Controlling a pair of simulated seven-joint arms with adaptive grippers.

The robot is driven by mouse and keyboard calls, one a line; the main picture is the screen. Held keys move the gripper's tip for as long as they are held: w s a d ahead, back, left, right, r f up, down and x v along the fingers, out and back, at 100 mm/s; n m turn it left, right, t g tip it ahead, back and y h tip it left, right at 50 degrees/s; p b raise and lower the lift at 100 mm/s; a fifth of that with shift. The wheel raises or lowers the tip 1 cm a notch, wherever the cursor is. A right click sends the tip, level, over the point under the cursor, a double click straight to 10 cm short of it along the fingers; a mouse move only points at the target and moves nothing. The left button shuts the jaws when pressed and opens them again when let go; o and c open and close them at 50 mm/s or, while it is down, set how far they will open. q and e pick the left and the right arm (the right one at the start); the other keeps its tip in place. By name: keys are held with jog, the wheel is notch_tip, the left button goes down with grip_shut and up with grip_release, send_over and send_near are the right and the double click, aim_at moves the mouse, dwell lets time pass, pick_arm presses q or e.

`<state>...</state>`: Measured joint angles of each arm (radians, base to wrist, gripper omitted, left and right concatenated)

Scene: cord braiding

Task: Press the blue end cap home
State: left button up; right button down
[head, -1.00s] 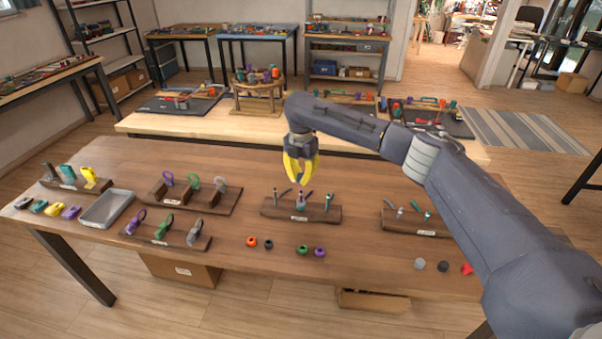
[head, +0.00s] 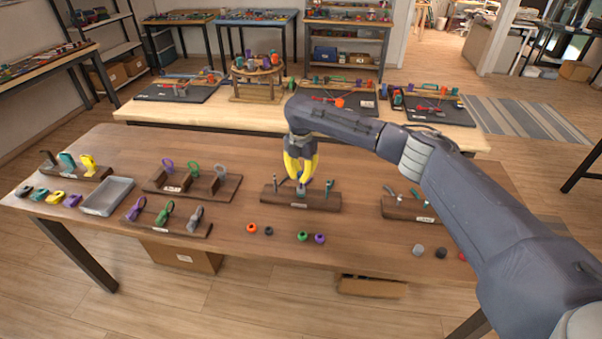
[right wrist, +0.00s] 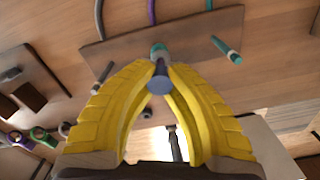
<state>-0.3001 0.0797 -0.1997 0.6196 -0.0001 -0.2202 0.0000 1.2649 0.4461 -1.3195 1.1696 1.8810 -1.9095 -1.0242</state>
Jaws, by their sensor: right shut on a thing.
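My right gripper (head: 301,181), with yellow fingers, is over the middle wooden block (head: 273,197). In the right wrist view its fingertips (right wrist: 160,72) close around a dark blue piece with a round flat end, which I take for the blue end cap (right wrist: 159,86). Beyond the cap is a teal and grey end (right wrist: 158,50) at the block. The fingers partly hide it, and I cannot tell how far the cap is seated. Other cord ends stand in the block on both sides, one of them teal (right wrist: 228,50). My left gripper is not in view.
Loose orange (head: 251,227), black, green and purple (head: 319,238) caps lie in front of the block. Another cord block (head: 405,208) stands to the right, partly behind my arm. Hook racks (head: 230,190) and a grey tray (head: 108,196) are to the left.

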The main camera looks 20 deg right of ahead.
dwell(0.9)
jog(key=shift+f, duration=0.25)
dwell(0.5)
jog(key=c, duration=1)
grip_release()
jog(key=shift+o, duration=0.2)
jog(key=shift+r, duration=0.15)
jog(key=shift+r, duration=2.85)
